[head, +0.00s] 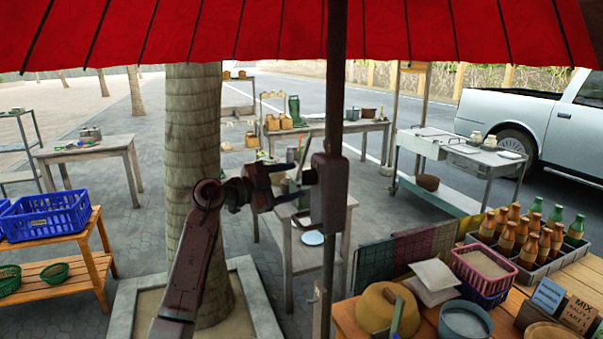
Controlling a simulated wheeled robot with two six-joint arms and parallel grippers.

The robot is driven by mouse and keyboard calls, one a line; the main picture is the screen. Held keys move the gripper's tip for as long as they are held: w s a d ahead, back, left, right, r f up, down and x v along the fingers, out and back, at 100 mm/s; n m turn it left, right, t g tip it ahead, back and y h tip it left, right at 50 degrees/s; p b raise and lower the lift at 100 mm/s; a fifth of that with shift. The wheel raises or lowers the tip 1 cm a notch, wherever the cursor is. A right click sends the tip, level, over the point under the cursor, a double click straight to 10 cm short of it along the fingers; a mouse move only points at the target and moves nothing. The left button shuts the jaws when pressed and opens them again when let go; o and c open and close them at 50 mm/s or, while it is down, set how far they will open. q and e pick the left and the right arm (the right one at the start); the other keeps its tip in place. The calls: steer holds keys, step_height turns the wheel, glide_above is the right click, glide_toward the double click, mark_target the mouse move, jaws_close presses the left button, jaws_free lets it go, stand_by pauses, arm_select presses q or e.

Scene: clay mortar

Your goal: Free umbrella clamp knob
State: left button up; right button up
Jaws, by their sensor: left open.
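The red umbrella (290,30) spreads across the top of the head view on a dark upright pole (336,100). A dark brown clamp block (326,195) sits around or against the pole at mid-height. A small dark knob (311,177) sticks out of its left side. My left gripper (299,181) comes in from the lower left with its jaws open, pointing right. Its fingertips are close to the knob, one above and one below in the picture. I cannot tell whether they touch it. My right gripper is not in view.
A wooden counter (375,323) at the lower right holds bottles, baskets and bowls. A tree trunk (195,130) in a stone-edged planter (262,312) stands behind my left arm. A small table (305,258) stands behind the pole. Blue crates (45,214) sit on a shelf at left.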

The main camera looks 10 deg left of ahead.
mark_target(305, 178)
arm_select(q)
steer(key=shift+p+x, duration=0.3)
steer(key=shift+x, duration=0.9)
steer(key=shift+w+d, duration=0.3)
steer(key=shift+d, duration=0.05)
steer(key=shift+c, duration=0.2)
steer(key=c, duration=1)
steer(key=shift+o, duration=0.2)
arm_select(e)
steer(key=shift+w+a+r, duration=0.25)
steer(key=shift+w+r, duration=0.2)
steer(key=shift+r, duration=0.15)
